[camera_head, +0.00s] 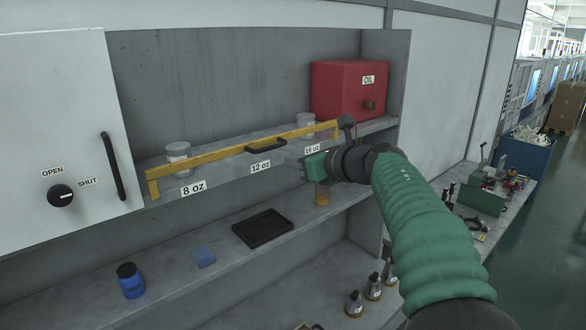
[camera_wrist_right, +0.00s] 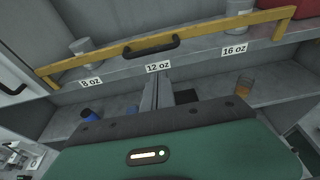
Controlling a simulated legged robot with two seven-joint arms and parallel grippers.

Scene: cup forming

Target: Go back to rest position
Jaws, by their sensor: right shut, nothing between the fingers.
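My right arm (camera_head: 425,220) comes in from the lower right, and its green gripper (camera_head: 314,167) hangs in front of the shelf unit near the 16 oz label. The gripper is shut and empty. In the right wrist view its fingers (camera_wrist_right: 159,92) are together, below the 12 oz label. A yellow bar (camera_head: 220,155) with a black handle (camera_head: 266,145) runs along the upper shelf, apart from the fingers. One clear cup (camera_head: 178,158) stands behind the bar near 8 oz, another (camera_head: 306,124) near 16 oz. My left gripper is not in view.
The lower shelf holds a blue jar (camera_head: 130,281), a blue block (camera_head: 203,256), a black tray (camera_head: 262,229) and an amber container (camera_head: 322,195). A red OIL box (camera_head: 348,90) stands on the upper shelf. A cluttered bench (camera_head: 490,205) is at right, and several bottles (camera_head: 373,288) stand below.

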